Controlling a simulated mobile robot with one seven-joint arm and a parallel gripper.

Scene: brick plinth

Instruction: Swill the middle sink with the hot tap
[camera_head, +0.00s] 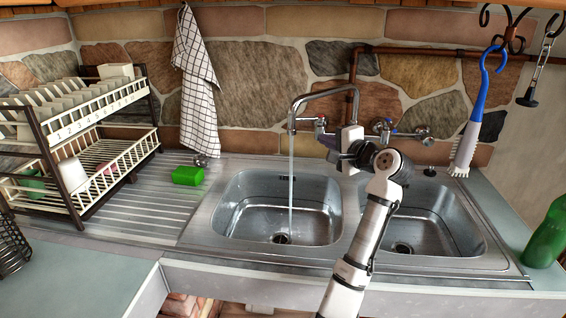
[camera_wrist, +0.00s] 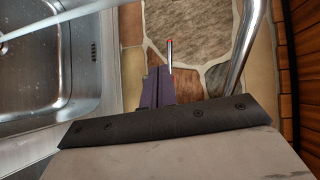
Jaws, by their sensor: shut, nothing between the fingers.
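Two steel basins show in the head view: a left basin (camera_head: 245,225) and a right basin (camera_head: 450,240). The chrome spout (camera_head: 318,92) pours a stream of water (camera_head: 291,180) into the left basin, down by its drain (camera_head: 281,238). The red-marked tap handle (camera_head: 320,122) is at the wall under the spout; a blue-marked handle (camera_head: 388,125) is further right. My gripper (camera_head: 327,141) is shut and empty, just beside the red-marked handle. In the wrist view my shut fingers (camera_wrist: 159,82) lie close to the red-tipped lever (camera_wrist: 169,52); contact cannot be told. The spout (camera_wrist: 245,50) rises at right.
A dish rack (camera_head: 75,140) and a green sponge (camera_head: 187,175) are on the left drainer (camera_head: 140,205). A checked towel (camera_head: 199,90) hangs on the stone wall.

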